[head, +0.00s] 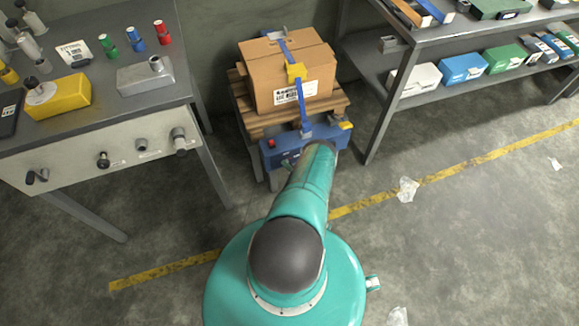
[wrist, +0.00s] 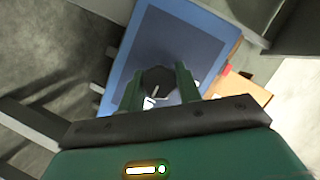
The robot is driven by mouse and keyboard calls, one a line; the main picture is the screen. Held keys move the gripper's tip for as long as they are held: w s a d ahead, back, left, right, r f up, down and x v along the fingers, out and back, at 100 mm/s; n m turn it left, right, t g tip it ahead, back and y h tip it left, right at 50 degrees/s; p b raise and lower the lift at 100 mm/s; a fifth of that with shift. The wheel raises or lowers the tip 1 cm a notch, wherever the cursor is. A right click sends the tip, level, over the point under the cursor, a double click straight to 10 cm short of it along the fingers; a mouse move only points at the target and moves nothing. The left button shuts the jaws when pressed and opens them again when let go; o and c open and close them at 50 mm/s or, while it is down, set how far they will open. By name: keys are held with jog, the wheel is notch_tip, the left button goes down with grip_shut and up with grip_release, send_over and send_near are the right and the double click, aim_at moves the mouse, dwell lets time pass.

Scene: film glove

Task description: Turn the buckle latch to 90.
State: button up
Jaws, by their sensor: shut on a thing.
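In the wrist view the two green fingers of my gripper (wrist: 160,88) stand on either side of a dark round knob, which I take as the buckle latch (wrist: 158,76), and are shut on it. White marks show just below the knob. The knob sits on a blue panel (wrist: 185,30). In the head view the blue unit (head: 326,134) is at the foot of the strapped carton, and my arm reaches down to it. My gripper and the latch are hidden behind my arm there. The latch's angle cannot be read.
A carton (head: 258,80) with a blue strap and yellow buckle (head: 296,72) sits on a wooden pallet (head: 250,122). A workbench (head: 100,110) stands left, a shelf rack (head: 440,90) right. Floor on the right is mostly clear, with scraps of litter (head: 407,189).

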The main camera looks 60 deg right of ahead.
jog(key=o, duration=1)
jog(key=shift+c, duration=0.2)
jog(key=shift+s, duration=0.1)
jog(key=v, duration=1.3)
jog(key=shift+s+a+r, duration=0.2)
jog(key=shift+s+r, duration=0.05)
